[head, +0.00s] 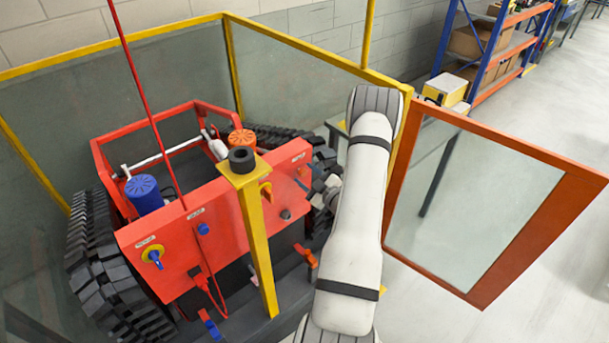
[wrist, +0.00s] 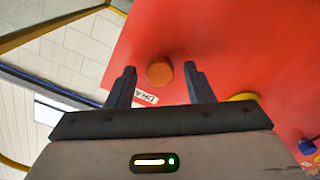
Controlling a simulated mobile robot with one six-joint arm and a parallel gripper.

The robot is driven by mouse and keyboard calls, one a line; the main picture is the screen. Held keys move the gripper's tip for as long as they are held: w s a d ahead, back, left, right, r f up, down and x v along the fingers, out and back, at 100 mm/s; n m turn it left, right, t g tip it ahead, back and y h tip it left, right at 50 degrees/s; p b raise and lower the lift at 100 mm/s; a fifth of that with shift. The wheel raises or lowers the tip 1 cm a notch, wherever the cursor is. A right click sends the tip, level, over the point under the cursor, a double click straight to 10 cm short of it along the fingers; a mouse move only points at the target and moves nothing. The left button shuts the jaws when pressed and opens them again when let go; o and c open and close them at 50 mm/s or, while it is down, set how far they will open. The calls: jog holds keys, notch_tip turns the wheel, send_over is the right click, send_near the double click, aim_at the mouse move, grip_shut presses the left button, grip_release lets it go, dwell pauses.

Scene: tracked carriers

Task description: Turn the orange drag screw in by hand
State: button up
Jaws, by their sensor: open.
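The orange drag screw (wrist: 160,73) shows in the wrist view as a six-sided head on a red panel (wrist: 225,45). My gripper (wrist: 159,69) is open, with one dark finger on each side of the screw and a visible gap to both. I cannot tell how deep the fingertips reach. In the head view, my gripper (head: 318,193) is at the right end of the carrier's red front panel (head: 222,208); the screw is not clear there.
A yellow post (head: 257,245) with a black cap stands before the panel, left of my arm. Yellow-framed clear walls (head: 300,65) surround the tracked carrier. An orange-framed glazed door (head: 480,205) stands open at right. A yellow knob (wrist: 243,97) is near the gripper.

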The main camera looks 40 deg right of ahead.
jog(key=n+b, duration=0.2)
jog(key=n, duration=0.1)
jog(key=shift+f, duration=0.35)
jog(key=n+b, duration=0.3)
jog(key=n, duration=0.2)
jog(key=n+b, duration=0.1)
jog(key=shift+r+n, duration=0.25)
jog(key=shift+n, duration=0.15)
jog(key=n+b, duration=0.2)
jog(key=b, duration=0.1)
jog(key=n+b, duration=0.5)
jog(key=n, duration=0.1)
jog(key=shift+f+b, duration=0.3)
jog(key=shift+b, duration=0.1)
jog(key=shift+r+n+b, duration=0.3)
jog(key=shift+n, duration=0.5)
jog(key=n+b, duration=0.3)
jog(key=b, duration=0.1)
jog(key=n+b, duration=0.3)
jog(key=b, duration=0.1)
jog(key=n+b, duration=0.3)
jog(key=b, duration=0.1)
jog(key=shift+f, duration=0.25)
jog(key=shift+r+n, duration=0.35)
jog(key=shift+n, duration=0.05)
